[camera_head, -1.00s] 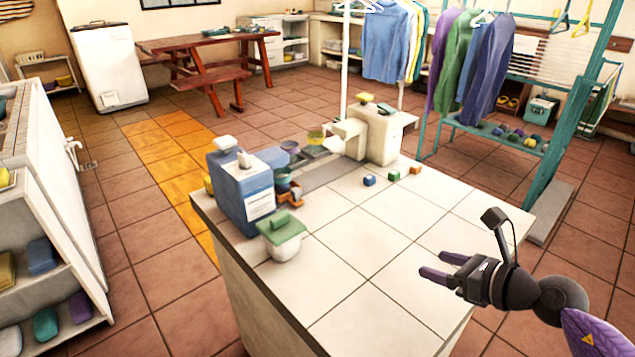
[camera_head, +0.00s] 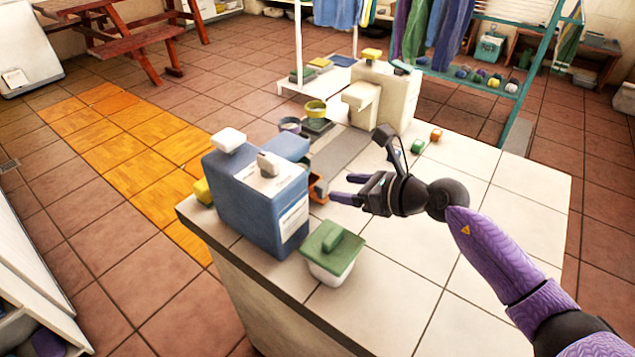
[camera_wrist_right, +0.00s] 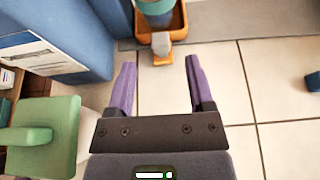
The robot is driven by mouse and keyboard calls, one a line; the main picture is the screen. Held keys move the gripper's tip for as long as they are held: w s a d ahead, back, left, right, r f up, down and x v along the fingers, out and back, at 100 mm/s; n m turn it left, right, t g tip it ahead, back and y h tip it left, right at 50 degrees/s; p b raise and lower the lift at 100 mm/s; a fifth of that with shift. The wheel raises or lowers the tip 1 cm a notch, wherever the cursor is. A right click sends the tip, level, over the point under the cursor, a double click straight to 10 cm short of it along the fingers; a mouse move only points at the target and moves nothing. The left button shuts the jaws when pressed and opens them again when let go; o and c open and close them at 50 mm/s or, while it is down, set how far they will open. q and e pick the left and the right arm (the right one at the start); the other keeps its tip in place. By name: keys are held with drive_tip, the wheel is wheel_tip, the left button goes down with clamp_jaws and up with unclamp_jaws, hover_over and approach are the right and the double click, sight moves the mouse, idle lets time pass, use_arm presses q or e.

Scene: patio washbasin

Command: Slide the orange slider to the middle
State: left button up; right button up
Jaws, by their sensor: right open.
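The orange slider (camera_wrist_right: 177,24) shows at the top of the right wrist view as an orange tray-like piece with a pale knob on its near side. A teal round container sits in it, cut off by the frame edge. In the head view the slider (camera_head: 318,188) is mostly hidden behind the blue box and beside the grey strip. My right gripper (camera_head: 343,188) is open and empty above the tiled counter, its fingers pointing toward the slider. In the right wrist view the fingertips (camera_wrist_right: 160,62) lie on either side of the knob's line, apparently short of it.
The blue box (camera_head: 255,205) and a green-lidded pot (camera_head: 332,252) stand left of my gripper. A grey strip (camera_head: 342,150) runs toward the beige dispenser (camera_head: 385,92). The counter's right part is clear.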

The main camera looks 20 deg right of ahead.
sight(323, 185)
drive_tip(key=b+x, duration=0.1)
drive_tip(key=x, duration=0.4)
drive_tip(key=shift+s+f+b, duration=0.1)
drive_tip(key=shift+f+b, duration=0.1)
drive_tip(key=shift+b, duration=0.1)
drive_tip(key=shift+w+a, duration=0.15)
drive_tip(key=shift+w, duration=0.1)
drive_tip(key=c, duration=0.7)
drive_tip(key=shift+c, duration=1)
use_arm(q)
drive_tip(key=shift+s+f, duration=0.2)
drive_tip(key=shift+f, duration=0.85)
use_arm(e)
clamp_jaws()
use_arm(q)
drive_tip(key=shift+s, duration=0.3)
drive_tip(key=shift+w, duration=0.25)
